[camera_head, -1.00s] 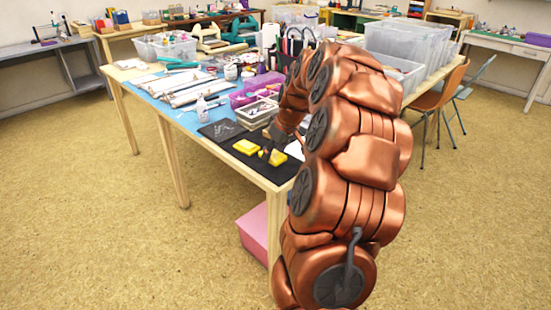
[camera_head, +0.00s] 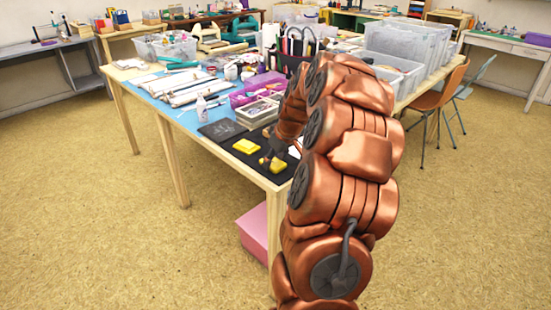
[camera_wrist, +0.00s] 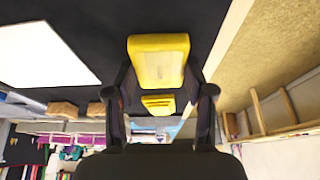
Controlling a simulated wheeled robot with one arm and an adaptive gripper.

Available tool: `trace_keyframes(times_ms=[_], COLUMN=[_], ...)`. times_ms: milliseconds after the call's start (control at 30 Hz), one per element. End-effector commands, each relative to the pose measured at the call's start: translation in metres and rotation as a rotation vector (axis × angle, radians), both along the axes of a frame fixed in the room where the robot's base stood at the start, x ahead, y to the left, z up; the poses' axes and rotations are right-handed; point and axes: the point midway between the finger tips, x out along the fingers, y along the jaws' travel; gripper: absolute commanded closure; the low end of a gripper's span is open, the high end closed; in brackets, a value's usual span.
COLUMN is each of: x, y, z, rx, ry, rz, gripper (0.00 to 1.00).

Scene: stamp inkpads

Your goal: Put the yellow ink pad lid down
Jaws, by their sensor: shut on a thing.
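A yellow block-like ink pad piece (camera_head: 246,146) lies on the dark mat (camera_head: 222,130) near the table's front corner. A second yellow piece (camera_head: 279,165) is to its right, directly at my gripper (camera_head: 268,157). In the wrist view, a large yellow lid (camera_wrist: 158,62) sits between the tips of my gripper (camera_wrist: 158,75), which is shut on it. A smaller yellow piece (camera_wrist: 158,104) shows beyond it, between the fingers. I cannot tell whether the held lid touches the mat or a pad beneath it.
A white card (camera_wrist: 45,55) lies on the mat beside the lid. Small wooden blocks (camera_wrist: 62,108) sit further along. A compartment tray (camera_head: 258,112), purple bin (camera_head: 243,97) and white bottle (camera_head: 201,110) stand behind. The table edge is close to the lid.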

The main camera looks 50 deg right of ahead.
Motion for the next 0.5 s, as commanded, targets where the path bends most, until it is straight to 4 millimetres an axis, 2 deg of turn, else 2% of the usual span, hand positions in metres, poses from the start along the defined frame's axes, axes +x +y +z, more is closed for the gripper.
trace_keyframes(times_ms=[33, 67, 267, 500], x=[0.0001, 0.0, 0.0, 0.0001], y=[0.0002, 0.0002, 0.0002, 0.0002], z=[-0.0025, -0.0018, -0.0014, -0.0014], rx=[0.001, 0.0, 0.0, 0.0], ry=[0.0, 0.0, 0.0, 0.0], rz=[0.0, 0.0, 0.0, 0.0], gripper=[0.65, 0.44, 0.24, 0.21])
